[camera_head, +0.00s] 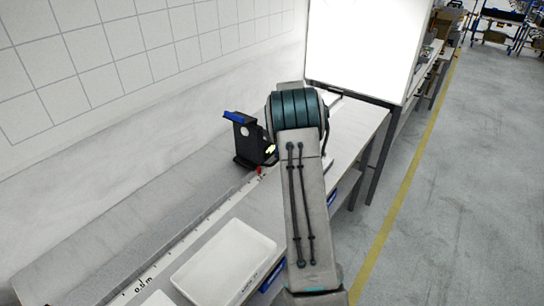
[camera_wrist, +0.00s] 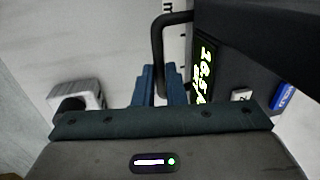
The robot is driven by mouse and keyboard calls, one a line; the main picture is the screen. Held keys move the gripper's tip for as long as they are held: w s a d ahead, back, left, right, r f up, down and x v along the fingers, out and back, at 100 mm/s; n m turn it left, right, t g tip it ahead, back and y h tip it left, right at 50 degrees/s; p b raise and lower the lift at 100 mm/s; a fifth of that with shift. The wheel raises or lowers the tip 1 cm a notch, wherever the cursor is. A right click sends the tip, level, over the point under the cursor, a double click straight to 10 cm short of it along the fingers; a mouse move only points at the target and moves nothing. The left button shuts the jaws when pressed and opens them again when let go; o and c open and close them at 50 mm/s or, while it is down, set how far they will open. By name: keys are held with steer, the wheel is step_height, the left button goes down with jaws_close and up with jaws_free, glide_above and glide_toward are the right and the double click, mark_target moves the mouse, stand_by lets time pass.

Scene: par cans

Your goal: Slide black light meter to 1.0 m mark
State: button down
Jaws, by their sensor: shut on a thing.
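The black light meter (camera_head: 243,140), with a blue top edge and a lit yellow-green display, stands upright on the bench beside a white scale strip (camera_head: 190,238). A small red pointer (camera_head: 259,170) sits at its foot, by the strip. A 0.5 m label (camera_head: 142,285) shows nearer to me; I cannot read a 1.0 m mark. In the wrist view the light meter (camera_wrist: 232,75) is on the right with glowing digits. My gripper (camera_wrist: 160,82) has its blue fingers shut on the meter's black bar handle (camera_wrist: 157,45). My arm hides the gripper in the head view.
A white tray (camera_head: 222,262) lies on the bench front, left of my arm. A bright white panel (camera_head: 367,45) stands at the far end. A tiled wall (camera_head: 120,60) runs along the left. A pale block with a dark round part (camera_wrist: 78,97) is left in the wrist view.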

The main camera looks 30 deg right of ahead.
steer(key=shift+d, duration=0.15)
steer(key=c, duration=1.5)
jaws_free()
steer(key=shift+r, duration=0.15)
step_height(320, 180, up, 13)
steer(key=s+d, duration=0.1)
steer(key=s, duration=0.1)
steer(key=shift+r, duration=0.2)
